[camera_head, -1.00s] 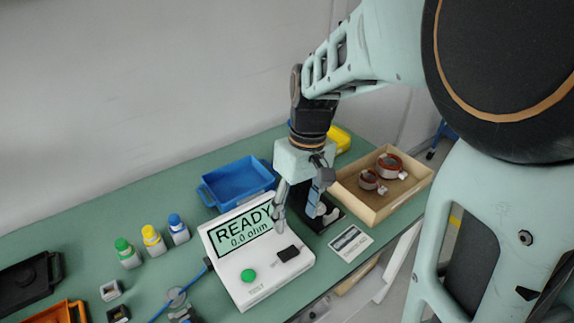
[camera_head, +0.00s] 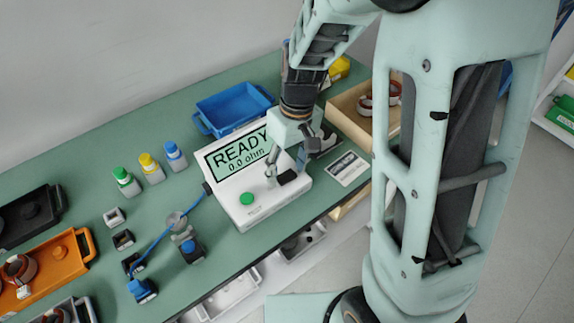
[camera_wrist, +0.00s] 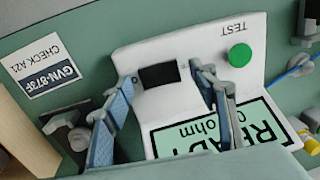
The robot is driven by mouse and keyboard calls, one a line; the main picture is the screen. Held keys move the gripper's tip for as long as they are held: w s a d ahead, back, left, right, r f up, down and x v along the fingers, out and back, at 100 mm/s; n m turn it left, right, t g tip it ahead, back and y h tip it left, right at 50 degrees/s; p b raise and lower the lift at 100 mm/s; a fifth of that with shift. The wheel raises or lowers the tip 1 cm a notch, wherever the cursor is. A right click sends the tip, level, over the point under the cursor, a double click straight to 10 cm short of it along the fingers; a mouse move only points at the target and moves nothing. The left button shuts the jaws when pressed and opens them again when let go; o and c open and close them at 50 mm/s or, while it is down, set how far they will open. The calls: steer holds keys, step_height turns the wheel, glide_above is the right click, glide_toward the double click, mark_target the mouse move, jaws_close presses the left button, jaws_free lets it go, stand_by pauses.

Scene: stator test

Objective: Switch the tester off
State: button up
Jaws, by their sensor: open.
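The white tester (camera_head: 232,205) stands on the green bench, its screen (camera_head: 240,150) lit and reading READY, 0.0 ohm. A green button (camera_head: 246,198) and a black switch (camera_head: 287,178) are on its lower panel. My gripper (camera_head: 287,170) is open and empty over the right part of the tester, its fingers to either side of the switch. In the wrist view the switch (camera_wrist: 160,75) lies between the two spread fingertips (camera_wrist: 168,84), and the green TEST button (camera_wrist: 239,55) is to the right, outside them. I cannot tell whether the fingers touch the panel.
A label card (camera_head: 347,168) lies right of the tester. A blue tray (camera_head: 232,108) is behind it, and a cardboard box (camera_head: 350,120) with wound rings is at the right. Three capped bottles (camera_head: 150,168) stand left. A blue cable (camera_head: 160,235) runs left from the tester.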

steer(key=shift+c, duration=0.2)
steer(key=c, duration=1.1)
steer(key=shift+s+a+r+t+h+p, duration=0.15)
steer(key=shift+s+t+h+p, duration=0.2)
steer(key=shift+h+p, duration=0.3)
steer(key=shift+a+t+h+p, duration=0.15)
steer(key=shift+t+h+p, duration=0.15)
steer(key=shift+t+h, duration=0.2)
steer(key=o, duration=1.1)
steer(key=shift+o, duration=0.2)
steer(key=shift+w, duration=0.1)
